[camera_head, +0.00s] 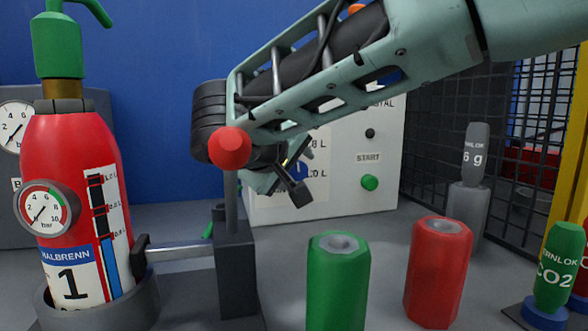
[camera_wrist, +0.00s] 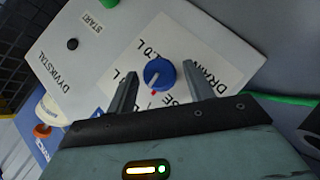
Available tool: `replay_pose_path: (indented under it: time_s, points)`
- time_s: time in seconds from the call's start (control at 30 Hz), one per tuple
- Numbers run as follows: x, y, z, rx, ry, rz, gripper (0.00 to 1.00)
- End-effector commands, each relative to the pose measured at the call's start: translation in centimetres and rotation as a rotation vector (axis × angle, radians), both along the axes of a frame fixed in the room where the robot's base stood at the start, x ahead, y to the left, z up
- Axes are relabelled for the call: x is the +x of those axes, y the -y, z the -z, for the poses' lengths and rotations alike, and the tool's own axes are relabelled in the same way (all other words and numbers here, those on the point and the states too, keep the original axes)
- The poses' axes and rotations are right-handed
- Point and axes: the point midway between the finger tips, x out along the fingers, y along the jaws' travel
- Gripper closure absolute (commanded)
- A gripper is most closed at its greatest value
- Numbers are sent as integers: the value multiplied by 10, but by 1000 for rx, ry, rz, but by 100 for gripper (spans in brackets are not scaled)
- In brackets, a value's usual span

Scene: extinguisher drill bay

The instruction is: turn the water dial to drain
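The water dial (camera_wrist: 159,73) is a round blue knob on a white label of the control panel (camera_head: 345,195). Its red mark sits at its lower edge in the wrist view, near partly hidden lettering ending in "SE". The word DRAIN (camera_wrist: 207,73) is to the right of the dial, partly behind a finger; "1.0 L" is above. My gripper (camera_wrist: 159,69) is open, one finger on each side of the dial; I cannot tell whether they touch it. In the head view my gripper (camera_head: 300,172) is in front of the panel and hides most of the dial.
A green START button (camera_head: 369,183) is on the panel's right. A red extinguisher (camera_head: 85,160) stands left in a holder, beside a dark post with a red knob (camera_head: 230,147). Green (camera_head: 338,285) and red (camera_head: 438,275) cylinders stand in front. A grey 6 g cartridge (camera_head: 476,155) stands by the mesh fence.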

Motion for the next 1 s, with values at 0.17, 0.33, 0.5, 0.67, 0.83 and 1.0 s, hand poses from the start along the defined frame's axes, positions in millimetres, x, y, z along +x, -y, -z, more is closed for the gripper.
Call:
replay_pose_path:
  time_s: [0.17,0.33,0.5,0.67,0.83,1.0]
  points:
    - [0,0,0,0,-1,2,45]
    - [-3,-1,-1,0,-2,1,45]
    - [-22,-9,-12,0,-1,-2,45]
    - [-45,-19,-23,2,-2,-2,45]
    - [-59,-24,-30,0,-1,0,45]
    - [-63,-26,-32,0,-1,1,45]
